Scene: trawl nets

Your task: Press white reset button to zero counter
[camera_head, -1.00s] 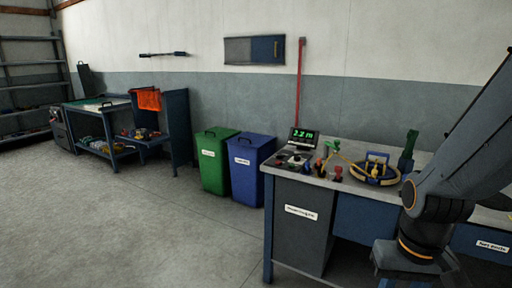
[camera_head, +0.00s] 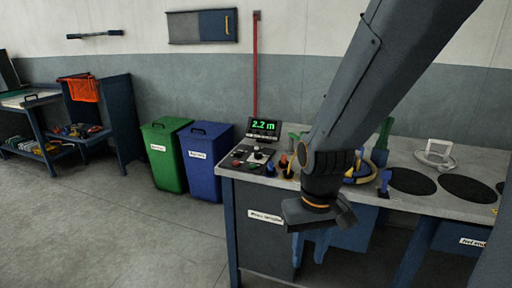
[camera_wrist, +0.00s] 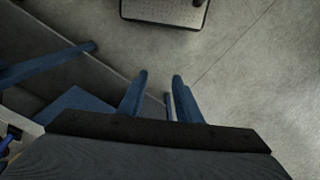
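The counter (camera_head: 264,126) stands at the back left of the workbench, with green digits that look like 2.2 m. A dark control panel (camera_head: 250,156) lies in front of it with small red, black and pale knobs or buttons. They are too small to tell which is the white reset button. My gripper (camera_head: 309,246) hangs in front of the bench, right of the panel, pointing down and touching nothing visible. In the wrist view my gripper (camera_wrist: 160,90) shows two blue fingers apart, with nothing between them. The panel is not visible in the wrist view.
The workbench (camera_head: 420,212) carries blue and yellow items (camera_head: 360,172) behind my arm, dark discs and a white frame (camera_head: 436,153). Green (camera_head: 166,155) and blue (camera_head: 206,163) bins stand left of it. The floor in front is open.

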